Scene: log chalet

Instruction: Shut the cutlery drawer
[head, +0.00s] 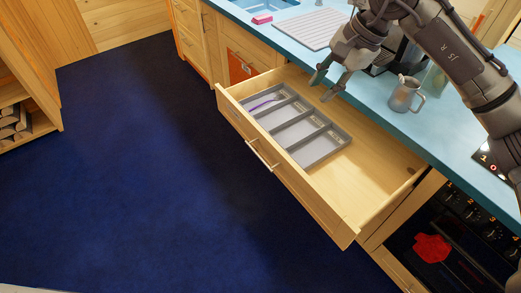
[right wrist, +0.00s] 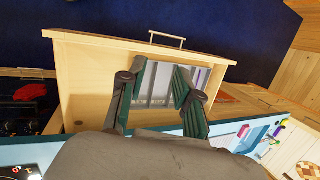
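The cutlery drawer (head: 375,178) is pulled far out from the wooden cabinet under the blue counter. Its front panel with a bar handle (head: 262,154) faces the floor on the left. A grey divided tray (head: 343,138) lies inside toward the far end, with a thin purple item (head: 263,104) in one compartment. The drawer also shows in the right wrist view (right wrist: 95,75). My right gripper (head: 323,87) hangs over the back part of the drawer near the counter edge. Its fingers are apart and empty in the right wrist view (right wrist: 161,70). My left gripper is out of view.
A metal mug (head: 404,94) stands on the counter (head: 365,92) right of my right gripper. An oven (head: 455,235) with knobs and a red cloth (head: 432,248) is right of the drawer. The dark blue floor (head: 150,180) before the drawer is clear.

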